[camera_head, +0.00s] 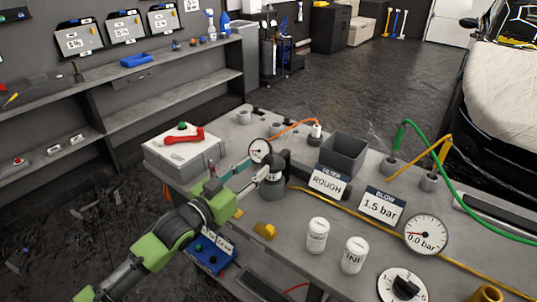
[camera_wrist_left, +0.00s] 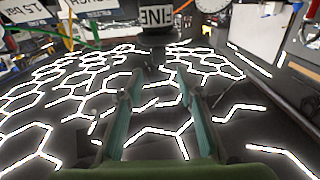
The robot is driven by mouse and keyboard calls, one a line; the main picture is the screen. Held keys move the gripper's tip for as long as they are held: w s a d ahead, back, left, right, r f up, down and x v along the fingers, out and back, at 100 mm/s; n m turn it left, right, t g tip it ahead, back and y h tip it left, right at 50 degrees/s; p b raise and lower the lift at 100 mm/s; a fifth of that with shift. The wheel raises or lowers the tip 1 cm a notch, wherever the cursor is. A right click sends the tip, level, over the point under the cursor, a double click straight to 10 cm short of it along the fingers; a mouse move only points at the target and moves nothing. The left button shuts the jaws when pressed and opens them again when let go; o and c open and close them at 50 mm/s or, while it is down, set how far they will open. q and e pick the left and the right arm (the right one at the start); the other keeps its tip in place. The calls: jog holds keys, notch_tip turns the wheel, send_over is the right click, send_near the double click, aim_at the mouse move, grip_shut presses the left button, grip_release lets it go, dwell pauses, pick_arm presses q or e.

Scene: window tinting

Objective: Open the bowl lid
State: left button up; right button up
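I cannot pick out a bowl with a lid for certain. A grey box (camera_head: 183,160) with a pale top carries a red handle (camera_head: 184,136) at the table's left end. Two white lidded canisters stand near the front: one (camera_head: 317,236), and one labelled FINE (camera_head: 354,255), which shows upside down in the left wrist view (camera_wrist_left: 155,15). My left gripper (camera_head: 238,170) is over the table's left part, by a small gauge (camera_head: 260,151). In the left wrist view its teal fingers (camera_wrist_left: 158,85) are apart with nothing between them. My right gripper is out of view.
An open dark bin (camera_head: 344,153), signs reading ROUGH (camera_head: 328,182) and 1.5 bar (camera_head: 379,206), a 0.0 bar gauge (camera_head: 426,235) and a dial (camera_head: 402,287) crowd the table. Green (camera_head: 455,185) and yellow hoses cross its right side. A shelf unit (camera_head: 170,92) stands at left.

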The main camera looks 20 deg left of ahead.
aim_at(266, 159)
pick_arm(q)
jog(key=p+x, duration=0.1)
jog(key=x, duration=0.6)
jog(key=shift+w, duration=0.1)
grip_shut()
